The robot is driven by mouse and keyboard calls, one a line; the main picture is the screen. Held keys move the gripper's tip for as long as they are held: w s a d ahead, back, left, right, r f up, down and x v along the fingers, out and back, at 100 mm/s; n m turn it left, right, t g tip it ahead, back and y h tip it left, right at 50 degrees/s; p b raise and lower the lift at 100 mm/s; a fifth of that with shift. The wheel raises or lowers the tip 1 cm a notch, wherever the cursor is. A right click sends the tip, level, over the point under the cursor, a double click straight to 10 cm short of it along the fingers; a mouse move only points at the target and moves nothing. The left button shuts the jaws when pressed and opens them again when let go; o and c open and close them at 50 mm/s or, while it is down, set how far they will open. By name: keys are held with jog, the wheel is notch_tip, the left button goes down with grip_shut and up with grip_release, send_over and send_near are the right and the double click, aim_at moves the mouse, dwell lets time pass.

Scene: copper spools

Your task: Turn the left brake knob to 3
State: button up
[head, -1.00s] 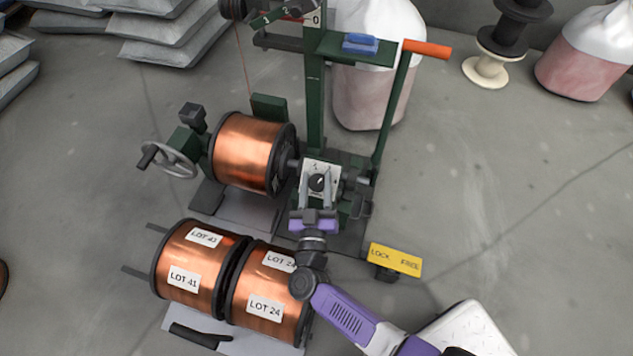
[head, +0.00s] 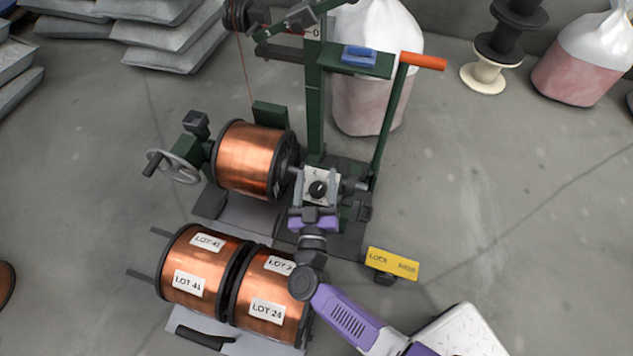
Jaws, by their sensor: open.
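The black brake knob (head: 318,189) sits on a white dial plate (head: 311,201) on the green machine, right of the mounted copper spool (head: 250,160). The dial's markings are too small to read. Only this one knob shows clearly. My gripper (head: 318,197) is open at the dial plate, with a finger on each side of the knob. I cannot tell whether the fingers touch the knob. The lower part of the plate is partly hidden by my gripper.
A yellow lock sign (head: 392,264) stands right of the machine. An orange-tipped lever (head: 423,61) rises behind the dial. A handwheel (head: 174,167) is at left.

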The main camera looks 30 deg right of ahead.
notch_tip(320, 180, up, 15)
jog(key=p, duration=0.7)
jog(key=shift+p, duration=0.35)
notch_tip(320, 180, up, 6)
jog(key=m+t+y, duration=0.2)
jog(key=t, duration=0.1)
send_over(314, 190)
jog(key=a, duration=0.2)
jog(key=s+a+r+t+y, duration=0.1)
jog(key=s+a+r+y, duration=0.15)
jog(key=s, duration=0.45)
jog(key=s+d+r+n+g+y, duration=0.1)
jog(key=s+d+n+g+y, duration=0.15)
jog(key=s, duration=1.05)
jog(key=s+d+r+n+g+y, duration=0.1)
jog(key=s+d+n+g+y, duration=0.15)
jog(key=s, duration=1.15)
notch_tip(314, 190, up, 24)
jog(key=p, duration=2.4)
jog(key=shift+w+n+y, duration=0.2)
jog(key=shift+n+y, duration=0.1)
jog(key=shift+y, duration=0.05)
